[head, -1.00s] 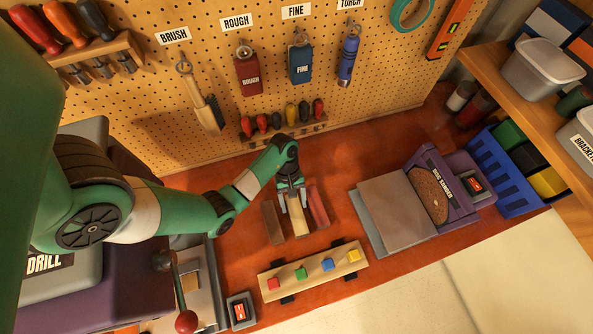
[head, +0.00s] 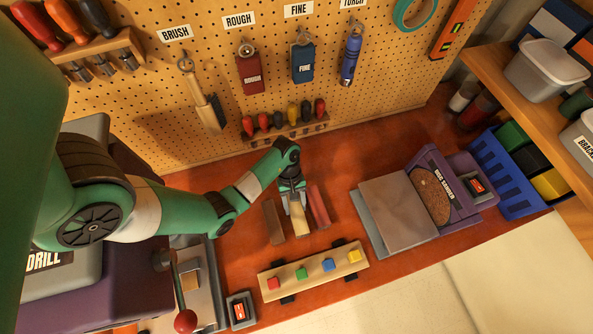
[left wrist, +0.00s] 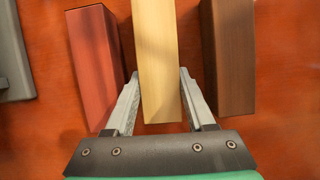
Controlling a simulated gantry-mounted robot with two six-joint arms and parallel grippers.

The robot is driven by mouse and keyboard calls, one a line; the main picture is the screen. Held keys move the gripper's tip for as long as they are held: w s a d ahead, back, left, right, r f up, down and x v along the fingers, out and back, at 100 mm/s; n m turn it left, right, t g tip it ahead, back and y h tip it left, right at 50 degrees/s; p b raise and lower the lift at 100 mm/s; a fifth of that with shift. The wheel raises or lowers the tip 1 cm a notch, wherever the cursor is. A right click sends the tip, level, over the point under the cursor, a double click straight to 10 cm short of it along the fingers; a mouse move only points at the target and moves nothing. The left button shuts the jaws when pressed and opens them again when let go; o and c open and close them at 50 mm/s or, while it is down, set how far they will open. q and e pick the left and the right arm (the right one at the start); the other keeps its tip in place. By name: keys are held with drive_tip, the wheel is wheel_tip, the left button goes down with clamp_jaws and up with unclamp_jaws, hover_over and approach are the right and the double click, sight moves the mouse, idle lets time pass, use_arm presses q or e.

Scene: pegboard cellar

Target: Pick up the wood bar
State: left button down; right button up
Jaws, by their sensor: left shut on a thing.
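Three wood bars lie side by side on the red-brown bench. The pale bar (head: 299,222) is in the middle, the dark brown bar (head: 273,222) to its left and the reddish bar (head: 319,207) to its right. My left gripper (head: 294,199) points down and is shut on the pale bar near one end. In the left wrist view the fingers (left wrist: 160,95) lie on either side of the pale bar (left wrist: 158,50), between the reddish bar (left wrist: 94,60) and the dark brown bar (left wrist: 229,60). I cannot tell whether it is lifted. My right gripper is not in view.
A board with colored blocks (head: 300,284) lies in front of the bars. A disc sander (head: 438,190) stands to the right, with a blue bin (head: 500,185) beyond. The pegboard (head: 150,110) with tools rises behind. A drill machine stands left, under my arm.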

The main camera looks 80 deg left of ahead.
sight(295, 205)
use_arm(q)
wheel_tip(295, 205, up, 6)
drive_tip(key=p, duration=0.2)
drive_tip(key=shift+r+p, duration=0.25)
drive_tip(key=shift+p, duration=0.05)
wheel_tip(295, 205, up, 4)
drive_tip(key=p, duration=0.3)
drive_tip(key=shift+f, duration=0.2)
